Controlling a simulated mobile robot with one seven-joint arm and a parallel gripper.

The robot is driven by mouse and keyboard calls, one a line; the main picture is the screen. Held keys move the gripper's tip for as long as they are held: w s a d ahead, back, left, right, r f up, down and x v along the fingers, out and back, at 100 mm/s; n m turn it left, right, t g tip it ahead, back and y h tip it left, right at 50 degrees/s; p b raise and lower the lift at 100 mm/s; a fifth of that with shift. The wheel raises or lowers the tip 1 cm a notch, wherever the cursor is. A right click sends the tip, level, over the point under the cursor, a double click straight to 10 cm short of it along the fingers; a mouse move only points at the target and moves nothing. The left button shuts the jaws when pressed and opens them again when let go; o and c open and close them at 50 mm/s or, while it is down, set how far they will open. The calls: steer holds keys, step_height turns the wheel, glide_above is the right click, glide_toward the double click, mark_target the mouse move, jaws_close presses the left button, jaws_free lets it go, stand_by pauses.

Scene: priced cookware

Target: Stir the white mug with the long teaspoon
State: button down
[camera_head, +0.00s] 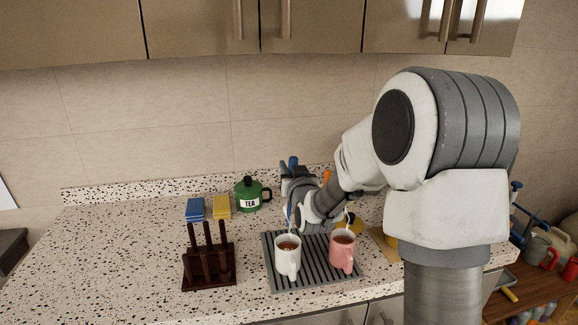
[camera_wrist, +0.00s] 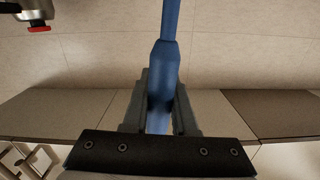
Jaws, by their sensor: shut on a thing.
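The white mug (camera_head: 288,262) stands upright on a grey ribbed mat (camera_head: 315,282), with brown liquid inside. A pink mug (camera_head: 342,255) stands to its right, also with brown liquid. My gripper (camera_head: 294,184) is behind and above the white mug. In the wrist view my gripper (camera_wrist: 160,98) is shut on a long blue handle (camera_wrist: 168,35), which looks like the long teaspoon's. Its blue top shows above my gripper in the head view. The spoon's lower end is not clear there, and I cannot tell whether it is inside the white mug.
A dark wooden rack (camera_head: 209,268) with upright handles is left of the mat. A green TEA pot (camera_head: 249,195), a blue sponge (camera_head: 195,209) and a yellow sponge (camera_head: 221,207) are behind. The counter's left side (camera_head: 110,260) is clear.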

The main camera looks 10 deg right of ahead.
step_height(320, 180, down, 14)
steer(key=b, duration=1.2)
steer(key=shift+b, duration=0.3)
